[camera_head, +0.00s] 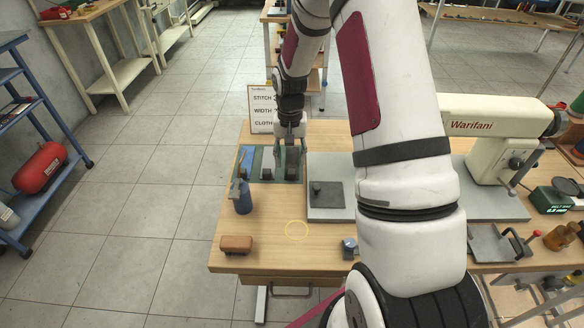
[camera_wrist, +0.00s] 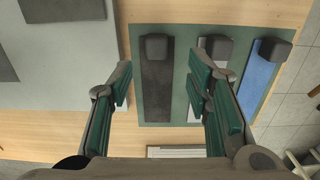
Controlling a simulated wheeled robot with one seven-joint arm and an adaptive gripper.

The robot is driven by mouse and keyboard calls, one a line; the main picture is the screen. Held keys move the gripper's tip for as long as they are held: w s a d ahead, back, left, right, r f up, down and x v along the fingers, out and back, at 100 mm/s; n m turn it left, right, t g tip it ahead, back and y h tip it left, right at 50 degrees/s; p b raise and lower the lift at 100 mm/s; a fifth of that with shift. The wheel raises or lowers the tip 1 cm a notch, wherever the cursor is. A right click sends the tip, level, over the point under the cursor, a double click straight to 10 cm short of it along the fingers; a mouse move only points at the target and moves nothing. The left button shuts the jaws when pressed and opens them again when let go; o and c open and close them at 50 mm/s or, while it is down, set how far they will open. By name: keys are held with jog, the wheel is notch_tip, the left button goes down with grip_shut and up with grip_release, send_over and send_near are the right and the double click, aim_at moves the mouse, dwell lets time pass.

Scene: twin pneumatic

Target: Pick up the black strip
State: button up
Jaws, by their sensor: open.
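The black strip (camera_wrist: 157,95) lies flat on a green mat (camera_wrist: 180,34), with a dark block (camera_wrist: 156,47) on its far end. In the wrist view it lies between the two fingers of my gripper (camera_wrist: 162,68), which is open and empty. In the head view my gripper (camera_head: 290,143) points down over the right part of the mat, and the strip there is mostly hidden. A pale strip (camera_wrist: 231,76), partly hidden by my right finger, and a blue strip (camera_wrist: 256,83) lie to the right, each with a dark block.
A grey plate (camera_head: 325,211) with a dark square block stands right of the mat, close to my left finger's side. A sewing machine (camera_head: 472,127) stands at the right, a sign (camera_head: 262,100) behind.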

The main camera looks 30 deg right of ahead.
aim_at(292, 160)
notch_tip(292, 160, down, 5)
jog(key=shift+s+d+f, duration=0.1)
jog(key=shift+s+d, duration=0.05)
grip_shut()
